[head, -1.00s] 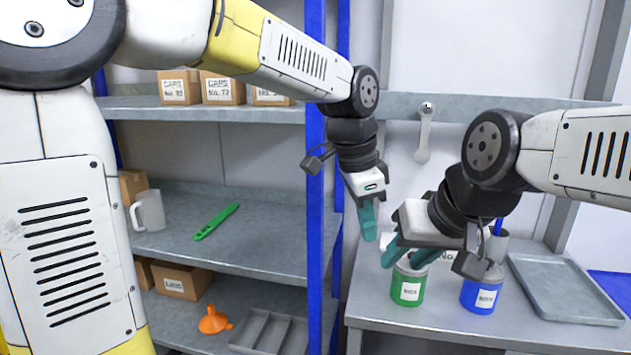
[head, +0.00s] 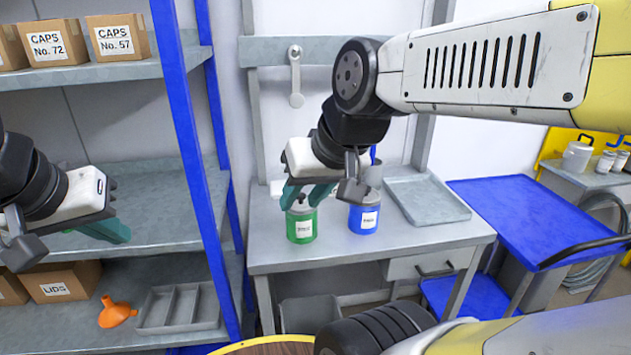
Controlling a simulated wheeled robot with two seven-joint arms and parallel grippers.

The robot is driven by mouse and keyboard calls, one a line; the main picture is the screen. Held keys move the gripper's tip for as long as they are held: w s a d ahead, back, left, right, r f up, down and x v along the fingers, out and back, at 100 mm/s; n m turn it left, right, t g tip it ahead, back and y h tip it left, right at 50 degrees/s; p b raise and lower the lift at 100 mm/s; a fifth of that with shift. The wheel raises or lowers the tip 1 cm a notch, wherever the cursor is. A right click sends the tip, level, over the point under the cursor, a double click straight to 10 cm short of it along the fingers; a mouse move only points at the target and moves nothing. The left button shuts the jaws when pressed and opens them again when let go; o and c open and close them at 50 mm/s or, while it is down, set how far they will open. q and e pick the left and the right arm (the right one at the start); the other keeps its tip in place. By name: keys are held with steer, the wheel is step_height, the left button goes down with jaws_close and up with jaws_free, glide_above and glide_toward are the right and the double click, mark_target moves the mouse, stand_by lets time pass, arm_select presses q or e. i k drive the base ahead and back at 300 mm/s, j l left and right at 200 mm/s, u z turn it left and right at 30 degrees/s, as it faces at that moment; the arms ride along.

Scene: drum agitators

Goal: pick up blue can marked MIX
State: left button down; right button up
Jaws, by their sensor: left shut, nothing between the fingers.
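The blue can (head: 364,216) stands upright on the grey bench, its white label too small to read for sure. A green can (head: 301,225) with a white label stands to its left. My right gripper (head: 306,196) is over the green can's top, its teal fingers apart and nothing seen held. It partly covers the tops of both cans; I cannot tell whether it touches either. My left gripper (head: 112,231) is at the left, in front of the shelf, shut and empty, well away from the cans.
A grey tray (head: 426,199) lies on the bench right of the blue can. A blue post (head: 190,150) of the shelf unit stands between my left gripper and the bench. A blue cart (head: 530,215) is at the right. The bench front (head: 400,243) is clear.

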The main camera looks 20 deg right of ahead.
mark_target(363, 220)
steer(key=z, duration=1.15)
steer(key=j+z, duration=0.75)
steer(key=k+j+z, duration=0.1)
steer(key=j+z, duration=0.3)
steer(key=k+j+z, duration=0.15)
steer(key=j+z, duration=0.2)
steer(key=j, duration=0.05)
